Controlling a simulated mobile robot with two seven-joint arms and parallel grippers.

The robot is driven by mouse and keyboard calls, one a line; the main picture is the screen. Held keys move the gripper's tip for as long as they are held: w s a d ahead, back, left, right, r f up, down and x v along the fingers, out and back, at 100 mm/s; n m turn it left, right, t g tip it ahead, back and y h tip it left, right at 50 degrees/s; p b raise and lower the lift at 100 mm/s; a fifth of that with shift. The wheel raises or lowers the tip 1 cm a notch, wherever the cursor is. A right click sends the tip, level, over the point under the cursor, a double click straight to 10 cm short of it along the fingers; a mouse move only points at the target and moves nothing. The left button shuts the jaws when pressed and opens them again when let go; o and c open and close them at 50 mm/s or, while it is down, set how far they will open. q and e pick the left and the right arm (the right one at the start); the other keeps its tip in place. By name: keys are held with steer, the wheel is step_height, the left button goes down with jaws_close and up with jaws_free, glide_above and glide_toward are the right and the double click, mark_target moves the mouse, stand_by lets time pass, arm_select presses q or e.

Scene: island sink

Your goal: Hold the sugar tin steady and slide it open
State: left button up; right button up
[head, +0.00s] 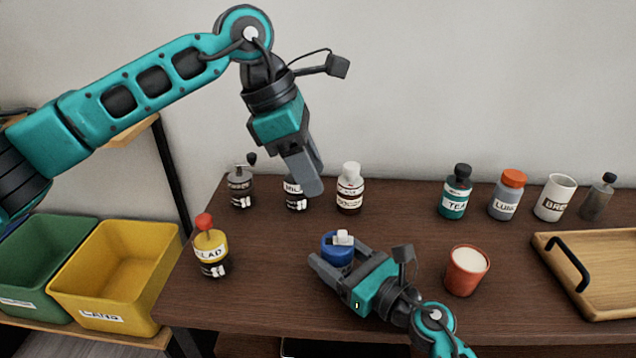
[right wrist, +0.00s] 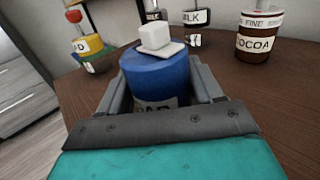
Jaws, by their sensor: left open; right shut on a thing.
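The sugar tin (head: 337,252) is a round blue tin with a white lid piece and knob (head: 342,238) on top. It stands upright on the dark wooden table (head: 400,215). My right gripper (head: 335,263) is shut on the tin's sides, low on its body. In the right wrist view the blue tin (right wrist: 157,80) sits between the two fingers, and its label is partly hidden by the gripper. The white lid piece (right wrist: 158,38) lies on top, with the knob upright. My left gripper (head: 312,178) is open and empty, above and behind the tin, pointing down.
A milk bottle (head: 295,194), a cocoa jar (head: 350,190) and a grinder (head: 240,187) stand behind. A yellow-labelled bottle (head: 211,248) is left, an orange cup (head: 466,270) right. A wooden tray (head: 598,262) is far right. The table between tin and back row is clear.

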stand_by(0.3)
steer(key=o, duration=1.2)
